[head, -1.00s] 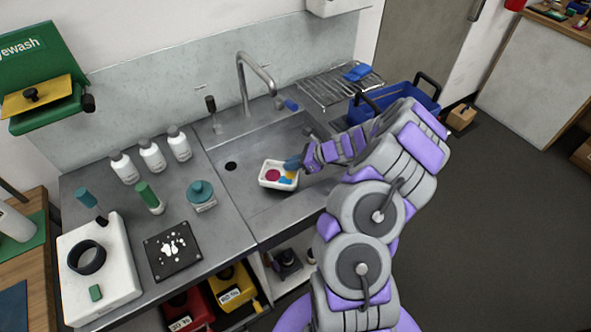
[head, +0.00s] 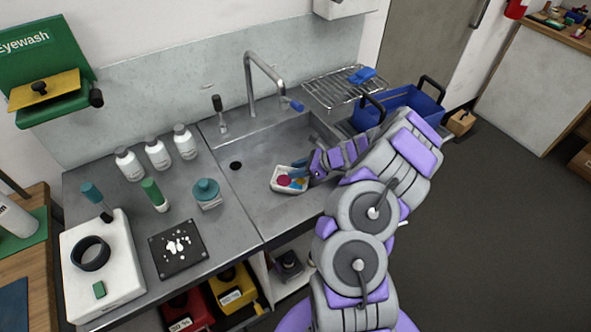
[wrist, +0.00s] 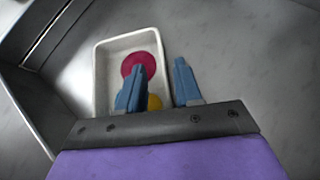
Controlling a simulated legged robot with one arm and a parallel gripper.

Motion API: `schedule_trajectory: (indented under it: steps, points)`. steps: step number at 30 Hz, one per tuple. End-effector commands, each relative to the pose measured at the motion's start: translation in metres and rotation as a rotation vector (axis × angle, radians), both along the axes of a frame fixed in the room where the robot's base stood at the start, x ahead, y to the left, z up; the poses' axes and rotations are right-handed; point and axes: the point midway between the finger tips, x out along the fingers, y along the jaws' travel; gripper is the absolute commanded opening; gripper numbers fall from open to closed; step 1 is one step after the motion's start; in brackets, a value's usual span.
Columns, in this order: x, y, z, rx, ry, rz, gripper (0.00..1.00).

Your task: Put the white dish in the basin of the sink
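The white dish (head: 277,186) is a small rectangular tray low in the sink basin (head: 262,150), right of the drain. It also shows in the wrist view (wrist: 102,75). My gripper (wrist: 159,68) has blue fingers at the dish's right wall, one over the inside and one outside. A gap shows between the fingers, wider than the thin rim. Whether a finger touches the rim is unclear. The near end of the dish is partly hidden by my gripper.
The faucet (head: 262,78) rises behind the basin. A wire rack (head: 340,88) and a blue crate (head: 408,97) lie beyond my arm. White bottles (head: 156,154), a teal-lidded jar (head: 207,194) and a black plate (head: 178,248) stand on the left counter. Bare basin floor surrounds the dish.

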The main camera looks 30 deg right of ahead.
Motion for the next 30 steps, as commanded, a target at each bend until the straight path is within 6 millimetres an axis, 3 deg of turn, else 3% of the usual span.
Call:
schedule_trajectory:
  steps: [15, 22, 26, 30]
  points:
    - [-0.05, -0.046, 0.058, -0.011, -0.002, -0.003, 0.34]
    - [-0.063, -0.065, 0.068, -0.001, 0.0, 0.001, 0.34]
    - [-0.059, -0.054, 0.083, -0.018, -0.024, 0.057, 0.34]
    - [-0.05, 0.0, 0.122, -0.086, -0.095, 0.25, 0.34]
